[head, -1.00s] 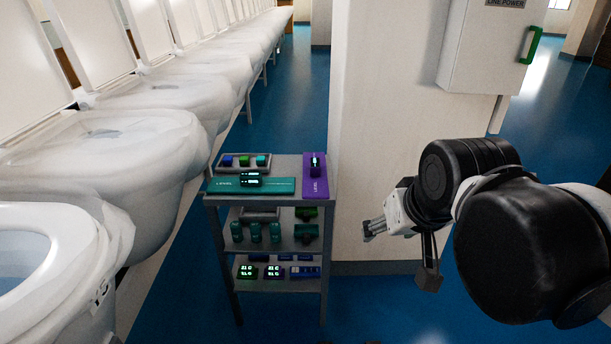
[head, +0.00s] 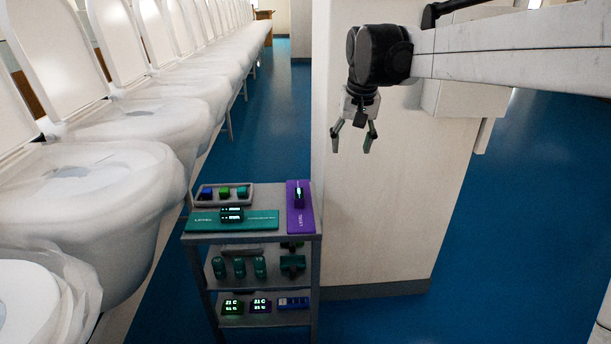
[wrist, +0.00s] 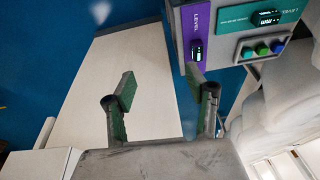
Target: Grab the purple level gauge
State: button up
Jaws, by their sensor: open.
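The purple level gauge, a small dark block with a lit display (head: 299,197), stands on a purple plate marked LEVEL (head: 303,219). The plate lies at the right end of the cart's top shelf. The gauge also shows in the wrist view (wrist: 196,48), at upper right, beyond the right finger. My gripper (head: 352,147) is open and empty, its fingers pointing down. In the head view it is above and to the right of the gauge, in front of the white wall. Both fingers show apart in the wrist view (wrist: 160,95).
A teal plate (head: 262,222) with a similar lit gauge (head: 231,214) lies left of the purple plate. Behind it is a tray (head: 243,201) of coloured blocks. The cart's lower shelves hold several items. A row of toilets (head: 90,195) stands left; a white wall (head: 385,220) stands right.

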jog(key=w+a+f+g+p, duration=0.1)
jog(key=w+a+f, duration=0.2)
jog(key=w, duration=0.2)
jog(key=w+a+f, duration=0.2)
jog(key=w+a, duration=0.2)
jog(key=w, duration=0.2)
jog(key=g+p, duration=0.2)
send_near(299, 193)
jog(key=shift+n+h, duration=0.3)
jog(key=f, duration=0.7)
jog(key=f+b, duration=0.1)
jog(key=f, duration=0.3)
jog(key=shift+w+a+f, duration=0.1)
jog(key=shift+a+f, duration=0.05)
jog(key=shift+a, duration=0.1)
grip_shut()
